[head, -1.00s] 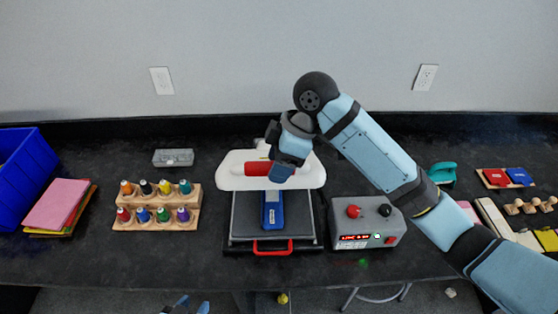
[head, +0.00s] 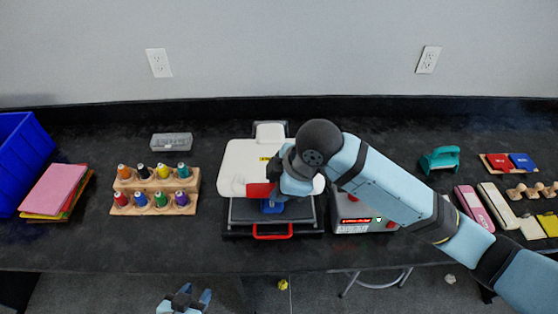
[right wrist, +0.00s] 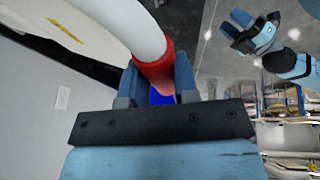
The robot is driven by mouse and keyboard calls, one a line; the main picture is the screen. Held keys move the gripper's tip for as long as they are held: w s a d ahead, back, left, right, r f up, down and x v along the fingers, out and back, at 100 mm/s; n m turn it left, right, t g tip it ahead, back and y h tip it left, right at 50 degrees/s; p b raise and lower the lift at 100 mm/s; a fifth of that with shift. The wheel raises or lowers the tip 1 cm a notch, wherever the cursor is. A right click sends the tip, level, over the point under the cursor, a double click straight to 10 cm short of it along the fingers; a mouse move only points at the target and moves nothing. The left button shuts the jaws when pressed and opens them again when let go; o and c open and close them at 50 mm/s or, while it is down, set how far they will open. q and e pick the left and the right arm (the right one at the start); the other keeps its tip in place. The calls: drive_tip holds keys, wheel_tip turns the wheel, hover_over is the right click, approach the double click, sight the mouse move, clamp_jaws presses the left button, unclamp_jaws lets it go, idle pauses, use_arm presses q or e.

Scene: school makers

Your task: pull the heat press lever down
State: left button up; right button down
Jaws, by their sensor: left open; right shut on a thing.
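The heat press (head: 246,160) stands on the black counter with its white top tilted forward and low over the dark lower plate. Its lever (head: 259,190) has a red grip at the front. My right gripper (head: 277,178) is shut on the red grip; in the right wrist view the red sleeve (right wrist: 155,75) sits between its two fingers. A blue item (head: 271,206) on the lower plate is mostly hidden under the top and my right gripper. My left gripper (head: 192,295) is open and empty below the counter's front edge; it also shows in the right wrist view (right wrist: 246,28).
A wooden rack (head: 155,192) of thread spools stands left of the press, and a grey control box (head: 352,210) stands close on its right, partly behind my right arm. A red tray handle (head: 272,233) sticks out in front. A blue bin (head: 22,160) is far left.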

drive_tip(key=s+f+t+b, duration=0.2)
drive_tip(key=s+f, duration=0.1)
drive_tip(key=f, duration=0.9)
drive_tip(key=shift+s+d+f, duration=0.1)
drive_tip(key=shift+f, duration=0.05)
drive_tip(key=c, duration=1.3)
unclamp_jaws()
drive_tip(key=o, duration=0.4)
drive_tip(key=shift+o, duration=0.2)
drive_tip(key=v, duration=1.3)
drive_tip(key=shift+r, duration=0.45)
